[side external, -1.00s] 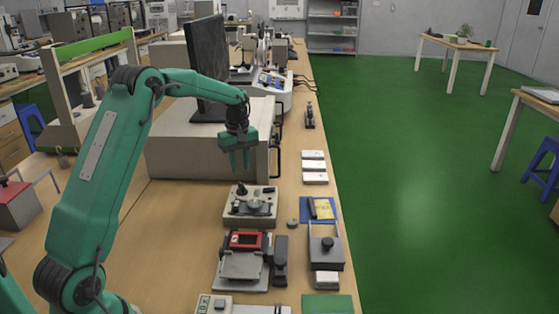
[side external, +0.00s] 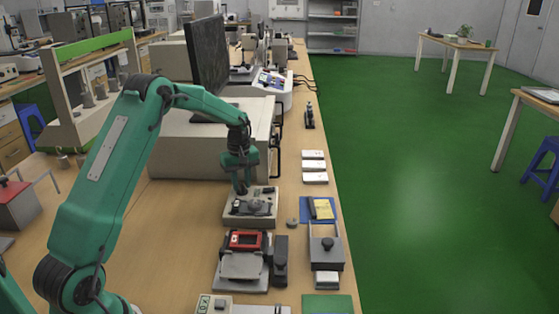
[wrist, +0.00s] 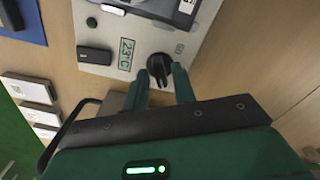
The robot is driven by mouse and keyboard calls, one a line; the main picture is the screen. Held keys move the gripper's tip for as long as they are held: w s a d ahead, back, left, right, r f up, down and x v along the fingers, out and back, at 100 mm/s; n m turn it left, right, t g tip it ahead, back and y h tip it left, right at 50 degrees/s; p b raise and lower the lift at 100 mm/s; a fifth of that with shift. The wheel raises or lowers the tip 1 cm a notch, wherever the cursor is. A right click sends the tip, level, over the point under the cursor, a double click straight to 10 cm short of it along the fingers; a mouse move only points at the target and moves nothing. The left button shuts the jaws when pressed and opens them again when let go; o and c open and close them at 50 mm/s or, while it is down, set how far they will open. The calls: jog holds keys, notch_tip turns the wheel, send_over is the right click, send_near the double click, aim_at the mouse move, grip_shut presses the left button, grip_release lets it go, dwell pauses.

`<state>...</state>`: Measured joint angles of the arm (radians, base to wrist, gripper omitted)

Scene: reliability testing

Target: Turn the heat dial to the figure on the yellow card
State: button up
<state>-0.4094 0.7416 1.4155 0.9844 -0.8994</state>
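The heat dial (wrist: 159,66) is a black knob on a light grey unit (wrist: 117,29), with a green 23°C marking beside it. In the side view the unit (side external: 262,217) sits on the bench. My gripper (wrist: 160,72) points down at the dial, one green fingertip on each side of it. The fingers look apart; whether they touch the knob is unclear. In the side view my gripper (side external: 240,190) covers most of the dial. The yellow card (side external: 323,208) lies on a blue mat right of the unit; its figure is too small to read.
A red and grey device (side external: 245,240) stands in front of the unit, with a grey lidded box (side external: 326,246) to its right. A large beige cabinet (side external: 205,150) stands behind. Several white blocks (side external: 314,166) lie near the bench's right edge.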

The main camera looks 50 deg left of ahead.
grip_shut()
